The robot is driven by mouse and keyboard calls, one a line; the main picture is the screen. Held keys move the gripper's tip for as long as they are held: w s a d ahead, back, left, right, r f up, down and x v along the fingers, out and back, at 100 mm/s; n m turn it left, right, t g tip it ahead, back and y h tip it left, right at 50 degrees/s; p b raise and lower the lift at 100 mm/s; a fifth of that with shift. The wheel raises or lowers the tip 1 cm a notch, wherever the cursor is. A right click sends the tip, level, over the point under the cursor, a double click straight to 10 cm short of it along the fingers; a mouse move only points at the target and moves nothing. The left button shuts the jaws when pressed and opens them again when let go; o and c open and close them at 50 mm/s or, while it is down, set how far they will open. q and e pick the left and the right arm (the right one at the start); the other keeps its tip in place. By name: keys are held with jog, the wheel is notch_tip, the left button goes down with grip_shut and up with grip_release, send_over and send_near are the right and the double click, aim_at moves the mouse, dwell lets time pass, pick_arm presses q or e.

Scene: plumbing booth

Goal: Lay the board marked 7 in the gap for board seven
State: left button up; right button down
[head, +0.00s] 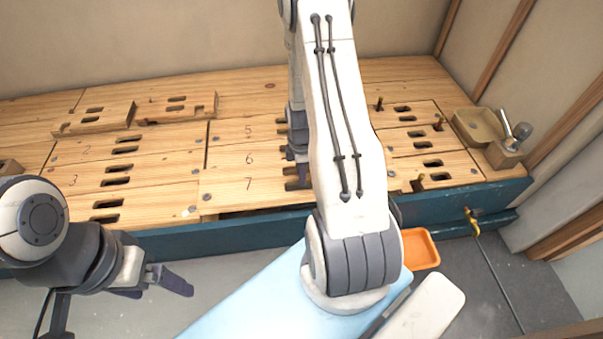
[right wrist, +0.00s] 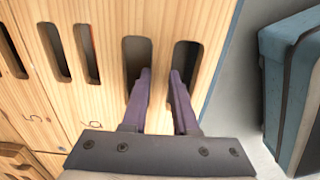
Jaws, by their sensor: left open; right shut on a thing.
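The board marked 7 (head: 225,190) is a pale wooden plank at the front of the deck, beside the board marked 6 (head: 228,162). A dark strip shows between its front edge and the teal frame; I cannot tell whether it lies fully flush. My right gripper (head: 298,181) is at the board's slotted end, partly hidden behind my right arm. In the right wrist view, its purple fingers (right wrist: 160,90) reach into the two slots and are shut on the wood between them. My left gripper (head: 168,281) is open and empty, in front of the deck at the left.
Two loose slotted boards (head: 95,118) (head: 177,107) lie on the deck at the back left. A tan tray (head: 477,126) stands at the right end. The teal frame (head: 165,240) edges the deck. An orange bin (head: 420,249) is on the floor.

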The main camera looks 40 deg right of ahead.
jog(key=shift+f+b, duration=0.65)
jog(key=shift+f, duration=0.2)
jog(key=shift+r, duration=0.1)
jog(key=shift+d+p, duration=0.1)
jog(key=shift+p, duration=0.65)
jog(key=shift+f+b, duration=0.45)
jog(key=shift+f, duration=0.6)
jog(key=shift+f, duration=0.3)
jog(key=shift+f, duration=0.3)
jog(key=shift+f, duration=0.2)
dwell(0.6)
jog(key=c, duration=0.6)
grip_release()
